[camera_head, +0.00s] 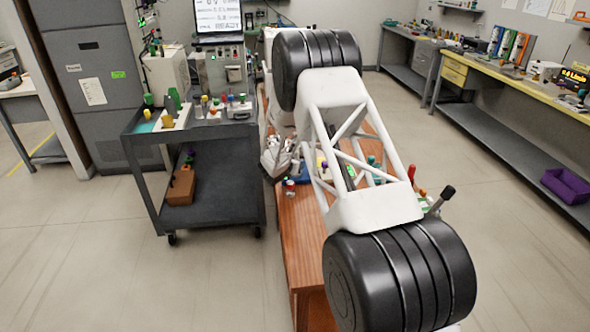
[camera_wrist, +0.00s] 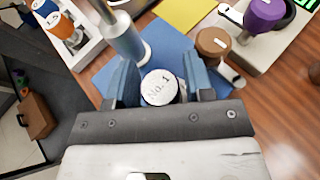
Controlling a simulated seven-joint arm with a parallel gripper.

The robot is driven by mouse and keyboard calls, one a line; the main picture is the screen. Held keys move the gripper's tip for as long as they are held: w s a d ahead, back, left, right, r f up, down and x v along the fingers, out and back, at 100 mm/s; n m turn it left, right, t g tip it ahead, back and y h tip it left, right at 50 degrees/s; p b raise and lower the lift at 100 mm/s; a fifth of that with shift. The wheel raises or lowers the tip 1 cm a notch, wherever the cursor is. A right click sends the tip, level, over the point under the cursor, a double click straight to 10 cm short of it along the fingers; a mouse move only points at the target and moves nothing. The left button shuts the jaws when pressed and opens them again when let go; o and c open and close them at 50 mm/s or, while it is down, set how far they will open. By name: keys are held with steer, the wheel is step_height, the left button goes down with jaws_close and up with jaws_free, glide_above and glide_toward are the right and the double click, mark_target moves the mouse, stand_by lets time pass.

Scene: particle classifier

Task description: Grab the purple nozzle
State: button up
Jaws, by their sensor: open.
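The purple nozzle (camera_wrist: 262,15) shows at the top right of the wrist view, by a pale grey device. It has a rounded purple body and a lighter band lower down. My gripper (camera_wrist: 162,88) is open, with its two blue-grey fingers either side of a white round cap marked "No. 1" (camera_wrist: 159,86). I cannot tell whether the fingers touch that cap. The nozzle is apart from my gripper, farther up and to the right. In the head view my gripper (camera_head: 277,160) is over the left side of the wooden table, partly hidden by my arm.
A brown-capped piece (camera_wrist: 213,42) stands between my gripper and the nozzle. A blue mat (camera_wrist: 100,78) lies below. A white rack (camera_wrist: 85,48) with bottles is at upper left. A dark cart (camera_head: 205,135) stands left of the wooden table (camera_head: 300,255). Bare wood shows at the wrist view's right.

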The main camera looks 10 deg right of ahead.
steer(key=shift+w+d+f, duration=0.2)
steer(key=shift+w+d, duration=0.1)
steer(key=shift+w, duration=0.05)
steer(key=shift+c, duration=0.3)
steer(key=c, duration=0.7)
steer(key=shift+r, duration=0.2)
steer(key=shift+r, duration=0.55)
step_height(320, 180, up, 2)
steer(key=shift+r, duration=0.1)
steer(key=s, duration=0.5)
steer(key=s+r, duration=0.1)
steer(key=s, duration=1)
steer(key=shift+r, duration=0.15)
